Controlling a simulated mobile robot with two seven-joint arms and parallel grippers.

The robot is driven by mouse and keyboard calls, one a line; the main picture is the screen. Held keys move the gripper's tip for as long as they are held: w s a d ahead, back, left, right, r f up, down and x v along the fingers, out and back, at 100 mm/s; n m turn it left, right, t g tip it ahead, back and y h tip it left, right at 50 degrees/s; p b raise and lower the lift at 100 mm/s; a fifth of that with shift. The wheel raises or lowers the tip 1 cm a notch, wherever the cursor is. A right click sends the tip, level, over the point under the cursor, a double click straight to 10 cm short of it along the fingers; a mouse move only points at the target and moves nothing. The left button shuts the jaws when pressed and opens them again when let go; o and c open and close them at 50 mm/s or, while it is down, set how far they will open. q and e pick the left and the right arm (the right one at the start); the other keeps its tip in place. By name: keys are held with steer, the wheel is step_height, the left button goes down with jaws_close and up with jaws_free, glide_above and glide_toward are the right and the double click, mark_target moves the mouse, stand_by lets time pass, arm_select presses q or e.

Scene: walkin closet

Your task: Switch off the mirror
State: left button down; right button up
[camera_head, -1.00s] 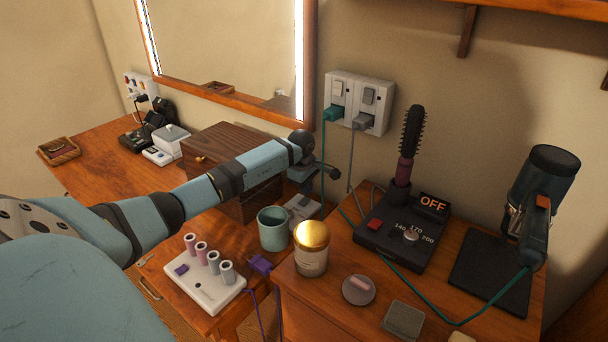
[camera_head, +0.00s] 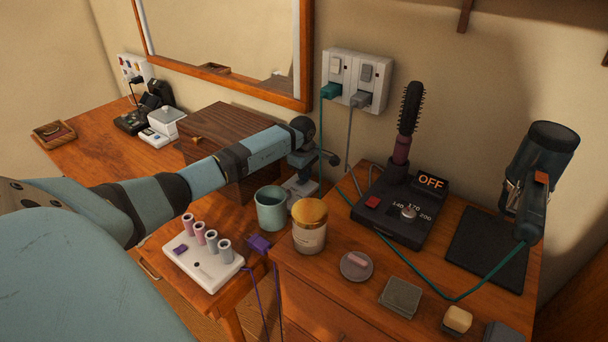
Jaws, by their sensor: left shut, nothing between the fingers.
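The mirror (camera_head: 225,42) hangs on the back wall in a wooden frame. The light strips (camera_head: 296,50) along its sides are unlit, plain pale grey. My left arm reaches in from the left across the desk. My right gripper is not in view.
A double wall socket (camera_head: 356,80) carries a teal and a grey plug. A teal mug (camera_head: 271,208), a gold-lidded jar (camera_head: 310,228) and a brown box (camera_head: 225,125) crowd the arm. A styler base (camera_head: 398,215) reading OFF stands right, its cords trailing across the cabinet.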

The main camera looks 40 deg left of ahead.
arm_select(q)
steer(key=shift+s+d+p, duration=0.1)
steer(key=shift+s+p, duration=0.3)
steer(key=shift+p, duration=0.05)
steer(key=shift+s, duration=0.45)
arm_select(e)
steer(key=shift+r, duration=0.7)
arm_select(q)
steer(key=shift+w, duration=0.1)
steer(key=r+p, duration=0.2)
steer(key=r, duration=0.1)
steer(key=r+p, duration=0.1)
steer(key=shift+s+r+p, duration=0.25)
steer(key=shift+r+p, duration=0.05)
steer(key=shift+r, duration=0.05)
step_height(320, 180, up, 4)
step_height(320, 180, up, 5)
glide_above(300, 182)
steer(key=s, duration=0.1)
steer(key=shift+s+d+r+b, duration=0.1)
steer(key=shift+s+d+b, duration=0.1)
steer(key=shift+b, duration=0.2)
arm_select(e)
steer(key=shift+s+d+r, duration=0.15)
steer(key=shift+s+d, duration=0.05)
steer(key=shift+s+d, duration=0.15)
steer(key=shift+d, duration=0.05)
